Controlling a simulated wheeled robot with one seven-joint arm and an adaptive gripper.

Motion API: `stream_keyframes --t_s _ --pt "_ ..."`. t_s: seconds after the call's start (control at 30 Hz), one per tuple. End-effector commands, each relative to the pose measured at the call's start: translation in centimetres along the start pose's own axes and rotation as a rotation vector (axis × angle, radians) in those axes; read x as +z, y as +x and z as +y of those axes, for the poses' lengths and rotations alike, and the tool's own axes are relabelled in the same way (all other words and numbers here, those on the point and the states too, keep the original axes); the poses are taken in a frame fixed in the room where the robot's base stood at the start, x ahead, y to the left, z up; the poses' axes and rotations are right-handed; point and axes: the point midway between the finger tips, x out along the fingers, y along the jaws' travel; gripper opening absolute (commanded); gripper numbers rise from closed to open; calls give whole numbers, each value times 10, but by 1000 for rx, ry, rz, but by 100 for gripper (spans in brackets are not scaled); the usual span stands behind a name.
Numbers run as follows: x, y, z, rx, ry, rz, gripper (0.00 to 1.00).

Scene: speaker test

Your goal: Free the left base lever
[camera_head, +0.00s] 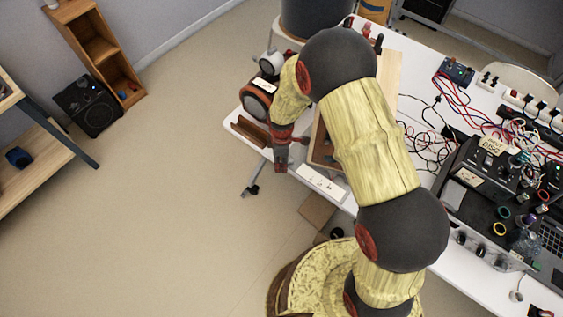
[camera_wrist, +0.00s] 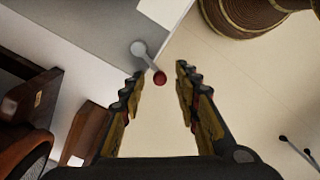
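A small lever with a pale grey arm and a red ball knob (camera_wrist: 159,78) shows in the wrist view. Its arm slopes from a round grey pivot (camera_wrist: 138,48) beside a grey surface down to the knob. My gripper (camera_wrist: 160,73) is open, with one finger on each side of the knob in the picture. I see no clear contact, and how far the knob lies beyond the tips is hard to judge. In the head view my gripper (camera_head: 280,166) points down at the left edge of the white table (camera_head: 421,98); the lever cannot be made out there.
Brown wooden pieces (camera_wrist: 88,132) stand left of my fingers in the wrist view. A white labelled panel (camera_head: 320,183) lies near the table edge. Cables (camera_head: 425,145) and black equipment (camera_head: 490,165) fill the table's right side.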

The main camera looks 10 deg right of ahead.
Motion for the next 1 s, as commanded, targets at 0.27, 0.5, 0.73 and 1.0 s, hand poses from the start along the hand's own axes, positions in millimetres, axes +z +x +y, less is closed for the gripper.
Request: stream_keyframes --t_s 0.27,0.5,0.73,1.0 --pt "-1 -51 2 5 0 2 32" --pt "0 -94 1 3 0 1 32" --pt "0 -113 1 1 0 0 32" --pt "0 -115 0 0 0 0 32"
